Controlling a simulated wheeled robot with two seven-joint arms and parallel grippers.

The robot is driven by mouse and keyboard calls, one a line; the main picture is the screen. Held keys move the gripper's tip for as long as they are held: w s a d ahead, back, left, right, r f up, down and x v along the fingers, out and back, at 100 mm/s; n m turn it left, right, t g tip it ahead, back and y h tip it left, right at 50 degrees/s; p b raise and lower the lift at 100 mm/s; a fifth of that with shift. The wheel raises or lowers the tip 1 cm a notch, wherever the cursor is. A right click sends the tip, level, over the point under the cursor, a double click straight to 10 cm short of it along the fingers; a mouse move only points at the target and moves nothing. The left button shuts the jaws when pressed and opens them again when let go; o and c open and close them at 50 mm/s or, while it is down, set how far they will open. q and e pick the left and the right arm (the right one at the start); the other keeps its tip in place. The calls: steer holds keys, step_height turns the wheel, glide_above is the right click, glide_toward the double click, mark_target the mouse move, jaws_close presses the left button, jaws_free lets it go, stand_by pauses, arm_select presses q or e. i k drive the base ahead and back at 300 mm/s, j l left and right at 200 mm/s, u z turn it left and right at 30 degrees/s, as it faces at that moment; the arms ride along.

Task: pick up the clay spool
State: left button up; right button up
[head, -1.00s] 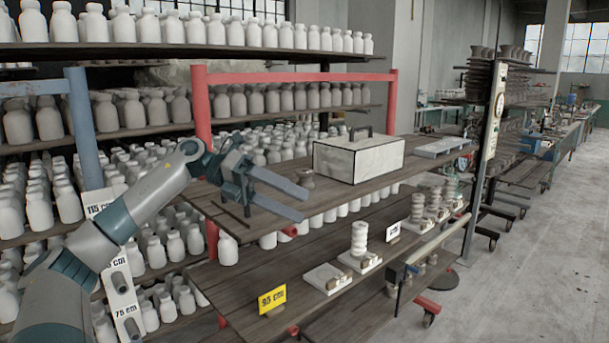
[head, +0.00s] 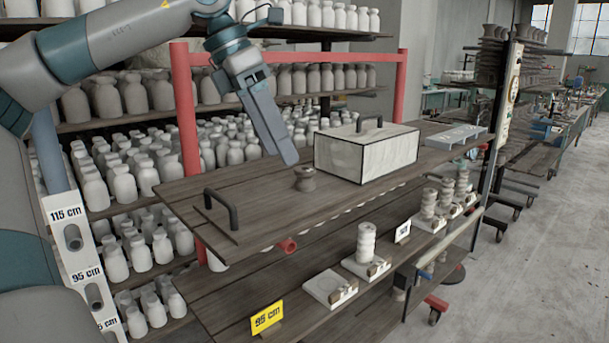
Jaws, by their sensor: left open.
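The clay spool (head: 305,179) is a small, dark brown, waisted piece standing upright on the upper wooden shelf board, just left of the white box. My left gripper (head: 284,150) points down over the board, up and to the left of the spool in the picture. Its fingers are seen nearly edge-on and overlap; the gripper is open with nothing between them. The fingertips look apart from the spool, though the depth between them is hard to judge. My right gripper is not in view.
The white box (head: 366,155) with a dark handle stands close right of the spool. A dark handle (head: 222,209) rises from the board's left end. A red post (head: 186,120) and racks of pale bottles stand behind. The board's front middle is clear.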

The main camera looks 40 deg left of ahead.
mark_target(303, 183)
steer(key=i+j, duration=0.35)
steer(key=j, duration=0.15)
steer(key=i+j, duration=0.4)
steer(key=j, duration=0.15)
